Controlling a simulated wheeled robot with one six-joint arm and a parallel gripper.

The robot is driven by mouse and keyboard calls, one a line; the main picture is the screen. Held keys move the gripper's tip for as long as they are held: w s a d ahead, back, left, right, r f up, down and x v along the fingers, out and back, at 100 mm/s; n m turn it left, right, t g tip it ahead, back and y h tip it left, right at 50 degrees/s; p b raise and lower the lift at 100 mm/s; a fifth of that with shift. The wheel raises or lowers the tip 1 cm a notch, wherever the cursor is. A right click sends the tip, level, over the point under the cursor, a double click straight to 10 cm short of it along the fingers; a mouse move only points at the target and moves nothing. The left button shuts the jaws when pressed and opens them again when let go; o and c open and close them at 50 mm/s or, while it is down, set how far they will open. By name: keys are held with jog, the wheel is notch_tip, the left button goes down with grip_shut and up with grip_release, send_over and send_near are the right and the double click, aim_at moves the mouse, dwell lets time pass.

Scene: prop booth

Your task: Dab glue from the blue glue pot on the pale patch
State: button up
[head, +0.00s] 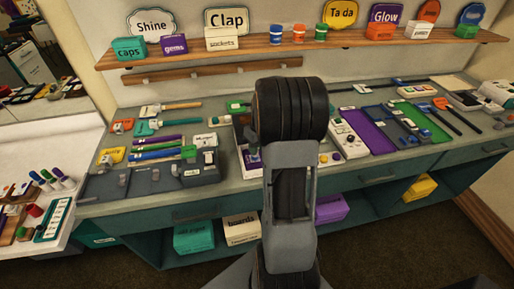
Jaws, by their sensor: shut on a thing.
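A small blue pot (276,34) with a pale band stands on the wall shelf, left of an orange pot (299,33). I cannot read any pot's label, so I cannot tell which holds glue. I cannot make out the pale patch for certain; my arm covers the middle of the bench. My gripper is hidden behind my own arm, and so is anything in it.
The grey bench (222,107) is crowded with tools. A grey tool tray (125,182) lies at left, a purple mat (368,131) and a green mat (432,126) at right. Lettered boxes, such as the sockets box (222,44), stand on the wooden shelf (205,49).

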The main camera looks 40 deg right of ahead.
jog(key=shift+w+d, duration=0.1)
jog(key=shift+w, duration=0.2)
jog(key=shift+s+a, duration=0.2)
jog(key=shift+s, duration=0.3)
dwell(1.2)
jog(key=shift+w+d, duration=0.2)
jog(key=shift+w, duration=0.3)
jog(key=shift+s+a, duration=0.1)
jog(key=shift+s, duration=0.15)
jog(key=shift+s+a, duration=0.1)
jog(key=shift+s, duration=0.15)
jog(key=shift+w, duration=0.25)
dwell(0.3)
jog(key=shift+r, duration=0.15)
jog(key=shift+r+p, duration=2.4)
jog(key=shift+r, duration=1)
